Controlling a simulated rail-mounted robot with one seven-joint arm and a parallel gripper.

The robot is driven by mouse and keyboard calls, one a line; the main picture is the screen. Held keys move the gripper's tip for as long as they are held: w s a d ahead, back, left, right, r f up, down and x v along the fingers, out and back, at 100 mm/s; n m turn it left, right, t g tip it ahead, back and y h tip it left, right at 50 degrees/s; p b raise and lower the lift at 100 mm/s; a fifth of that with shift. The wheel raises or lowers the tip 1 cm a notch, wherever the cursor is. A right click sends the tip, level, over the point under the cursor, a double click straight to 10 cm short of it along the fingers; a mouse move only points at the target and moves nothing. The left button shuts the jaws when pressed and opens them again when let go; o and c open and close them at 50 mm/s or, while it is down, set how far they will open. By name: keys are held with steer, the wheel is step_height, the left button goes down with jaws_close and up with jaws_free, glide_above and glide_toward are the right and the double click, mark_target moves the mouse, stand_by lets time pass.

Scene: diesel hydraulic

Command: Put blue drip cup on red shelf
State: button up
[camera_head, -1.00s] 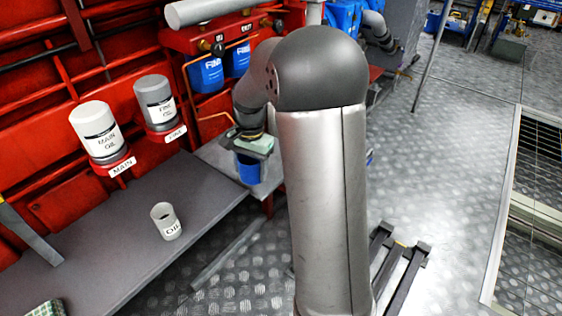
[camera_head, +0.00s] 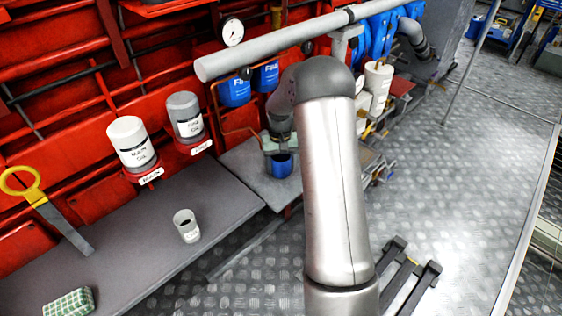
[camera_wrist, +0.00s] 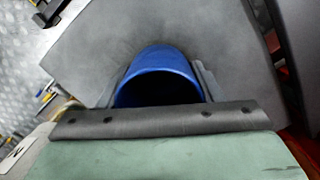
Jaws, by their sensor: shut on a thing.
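The blue drip cup (camera_head: 281,166) shows below my gripper (camera_head: 279,150) in the head view, over or on the grey surface beneath the blue filters. In the wrist view the blue drip cup (camera_wrist: 160,72) sits between the fingers of my gripper (camera_wrist: 158,90), its dark opening towards the camera. My gripper is shut on the cup. I cannot tell whether the cup's base touches the grey surface (camera_wrist: 120,30). No separate red shelf can be made out with certainty; a red top (camera_head: 397,86) shows at the right behind my arm.
A grey bench (camera_head: 130,240) holds a small cup marked OIL (camera_head: 186,225) and a green checked cloth (camera_head: 68,303). A white main oil canister (camera_head: 131,144) and a grey fine oil canister (camera_head: 186,117) stand on the red wall.

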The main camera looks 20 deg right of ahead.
steer(key=shift+f, duration=0.1)
steer(key=o, duration=0.7)
steer(key=o, duration=0.4)
steer(key=shift+w+r+p, duration=0.15)
steer(key=shift+r+p, duration=0.05)
steer(key=shift+r, duration=0.9)
steer(key=shift+w+r+p, duration=0.1)
steer(key=shift+r+p, duration=0.05)
steer(key=shift+r, duration=0.9)
steer(key=shift+c, duration=0.2)
